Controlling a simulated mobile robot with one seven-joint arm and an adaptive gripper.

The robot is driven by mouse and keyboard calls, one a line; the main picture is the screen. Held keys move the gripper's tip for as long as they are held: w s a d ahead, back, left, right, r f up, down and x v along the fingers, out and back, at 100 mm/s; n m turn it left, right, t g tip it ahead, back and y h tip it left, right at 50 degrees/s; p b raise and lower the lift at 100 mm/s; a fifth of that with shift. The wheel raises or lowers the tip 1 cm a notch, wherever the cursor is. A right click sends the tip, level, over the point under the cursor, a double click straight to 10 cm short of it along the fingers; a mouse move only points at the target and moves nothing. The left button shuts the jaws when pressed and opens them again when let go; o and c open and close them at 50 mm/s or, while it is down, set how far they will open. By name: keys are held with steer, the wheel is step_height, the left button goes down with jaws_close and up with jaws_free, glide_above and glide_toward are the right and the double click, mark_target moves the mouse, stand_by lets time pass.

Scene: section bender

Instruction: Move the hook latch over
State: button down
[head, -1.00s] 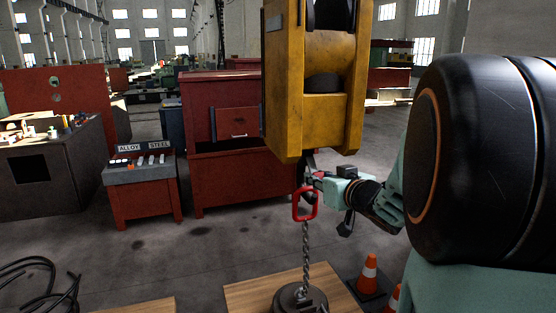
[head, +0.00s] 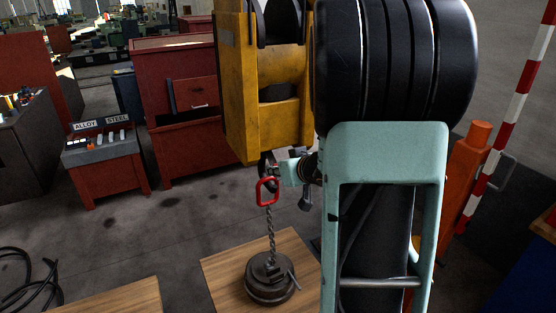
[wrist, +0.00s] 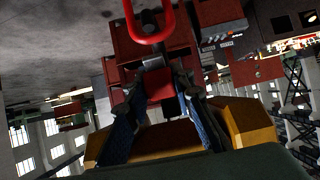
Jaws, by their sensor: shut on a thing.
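A yellow hook block (head: 265,125) hangs in the middle of the head view, with a dark hook (head: 266,170) under it. A red link (head: 267,191) hangs at the hook, with a chain (head: 271,235) running down to a round dark weight (head: 270,280). My gripper (head: 279,172) is at the hook's right side, just above the red link. In the wrist view my gripper (wrist: 157,68) is shut on a small piece at the hook, apparently the hook latch (wrist: 159,86). The red link (wrist: 150,22) shows just beyond the fingertips. The fingers hide much of the latch.
The weight rests on a wooden board (head: 225,268). A red cabinet (head: 180,110) and a small stand marked ALLOY STEEL (head: 105,160) are behind at left. A red-white pole (head: 510,110) and an orange post (head: 468,175) stand at right. Cables lie on the floor at lower left.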

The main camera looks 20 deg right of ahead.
stand_by(0.6)
steer(key=c, duration=1.6)
jaws_free()
steer(key=v, duration=0.7)
steer(key=shift+s+r, duration=0.2)
steer(key=shift+c, duration=0.8)
